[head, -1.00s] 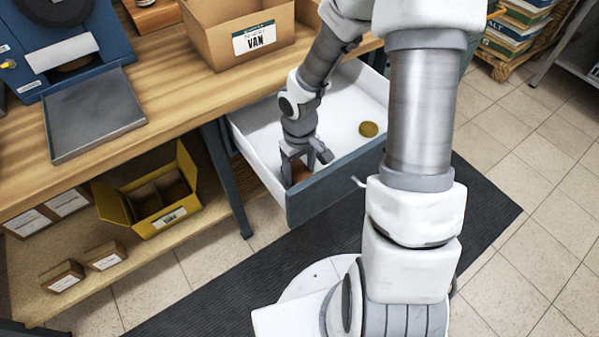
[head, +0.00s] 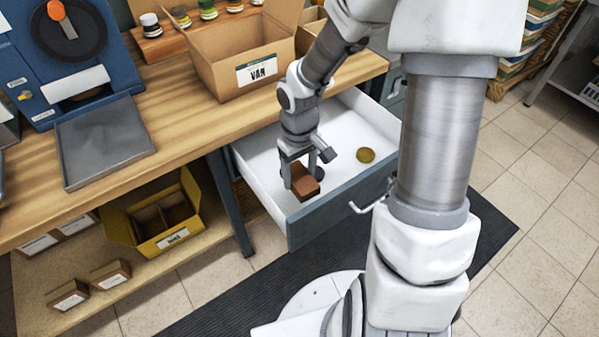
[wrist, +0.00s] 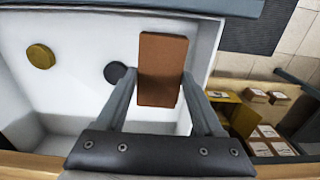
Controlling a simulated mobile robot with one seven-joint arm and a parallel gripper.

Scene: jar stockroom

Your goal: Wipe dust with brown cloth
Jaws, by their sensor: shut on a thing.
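The brown cloth (head: 306,187) looks like a thick, folded rectangular pad. My gripper (head: 303,172) is shut on it, inside the outline of the open white drawer (head: 335,207), near its front left corner. In the wrist view the cloth (wrist: 163,62) sits between the two fingertips of my gripper (wrist: 158,80), with the drawer's white floor behind it. Whether the cloth touches the drawer floor is hard to tell. I cannot make out any dust in these views.
A gold round lid (head: 365,155) lies in the drawer, and a dark round piece (wrist: 115,72) shows beside the cloth. The wooden counter (head: 185,110) holds an open carton (head: 225,70) and a blue machine (head: 45,90). A yellow bin (head: 160,238) stands on the shelf below.

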